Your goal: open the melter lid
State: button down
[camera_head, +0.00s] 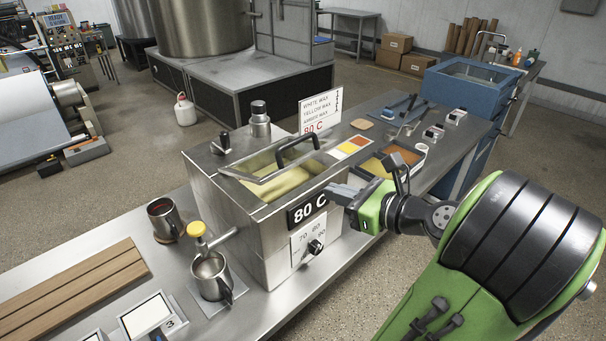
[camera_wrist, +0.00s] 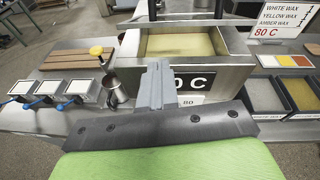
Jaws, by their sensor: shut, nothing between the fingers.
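The melter (camera_head: 235,205) is a steel box on the bench with an "80 C" sign (camera_head: 307,209) and a dial on its front. Yellow wax (camera_head: 285,181) shows in its top opening, also in the wrist view (camera_wrist: 180,46). The lid's metal edge (camera_head: 293,168) with a black arched handle (camera_head: 297,146) stands over the opening; I cannot tell its exact angle. In the wrist view the handle (camera_wrist: 195,12) is at the top, partly cut off. My gripper (camera_head: 338,192) is shut and empty, at the front right of the melter, below and apart from the handle.
A metal jug (camera_head: 211,276) and a dark-filled cup (camera_head: 164,219) stand left of the melter, near a slatted wooden board (camera_head: 75,297). Wax trays (camera_head: 372,167) and a sign card (camera_head: 320,110) are to the right and behind. A black knob rises from the melter's back left.

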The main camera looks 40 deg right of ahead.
jog(key=s+d+m+t, duration=0.1)
jog(key=s+m, duration=0.1)
jog(key=b, duration=0.2)
send_near(295, 165)
jog(key=shift+h, duration=0.4)
jog(key=w, duration=0.5)
jog(key=shift+a+f, duration=0.35)
jog(key=shift+f, duration=0.05)
jog(key=w+r, duration=0.2)
jog(key=w, duration=0.1)
jog(key=shift+r+p, duration=0.25)
jog(key=shift+p, duration=0.1)
jog(key=shift+d, duration=0.1)
